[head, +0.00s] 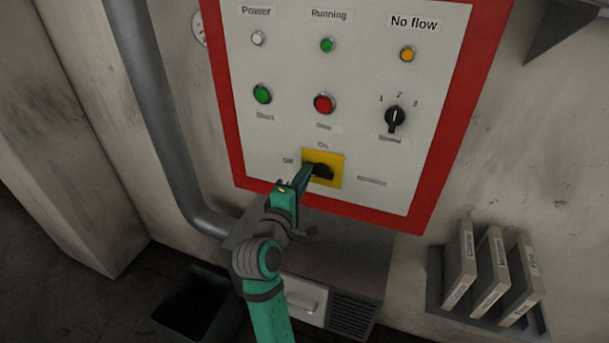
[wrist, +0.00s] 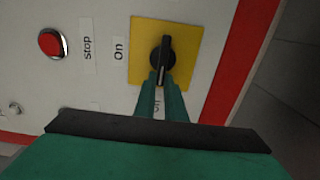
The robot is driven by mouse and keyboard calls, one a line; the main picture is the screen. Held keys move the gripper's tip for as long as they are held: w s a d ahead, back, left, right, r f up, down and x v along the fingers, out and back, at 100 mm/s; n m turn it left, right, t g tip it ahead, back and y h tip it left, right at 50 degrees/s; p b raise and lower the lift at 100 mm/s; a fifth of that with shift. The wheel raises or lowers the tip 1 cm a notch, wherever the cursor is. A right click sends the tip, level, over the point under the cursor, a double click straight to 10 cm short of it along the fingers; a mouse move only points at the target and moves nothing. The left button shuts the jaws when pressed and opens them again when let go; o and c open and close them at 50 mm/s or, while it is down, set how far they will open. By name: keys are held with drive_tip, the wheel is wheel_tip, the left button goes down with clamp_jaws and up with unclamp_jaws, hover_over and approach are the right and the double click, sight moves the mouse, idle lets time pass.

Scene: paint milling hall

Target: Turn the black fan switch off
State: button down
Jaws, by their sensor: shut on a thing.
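The black fan switch (head: 324,172) is a rotary handle on a yellow plate (head: 337,158), low on the control panel. "On" is printed above the plate and "Off" to its left in the head view. The wrist view shows the switch (wrist: 163,52) turned sideways, with "On" at left and "Off" below, partly covered by my fingers. The handle's bar lies roughly along the "Off" side, with a faint pale mark at its upper end there. My gripper (head: 310,170) reaches in from the left, its fingertips (wrist: 161,77) shut on the handle's lower end in the wrist view.
The panel (head: 277,140) has a red border. It carries a red stop button (head: 324,103), a green start button (head: 262,94), several lamps and a speed selector (head: 395,118). A grey box (head: 350,262) juts out below. A rack (head: 490,335) of binders stands at right.

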drive_tip(key=shift+d+f, duration=0.25)
drive_tip(key=shift+d, duration=0.2)
drive_tip(key=c, duration=1.8)
unclamp_jaws()
drive_tip(key=shift+a+r, duration=0.2)
drive_tip(key=shift+a, duration=0.05)
drive_tip(key=v, duration=1.1)
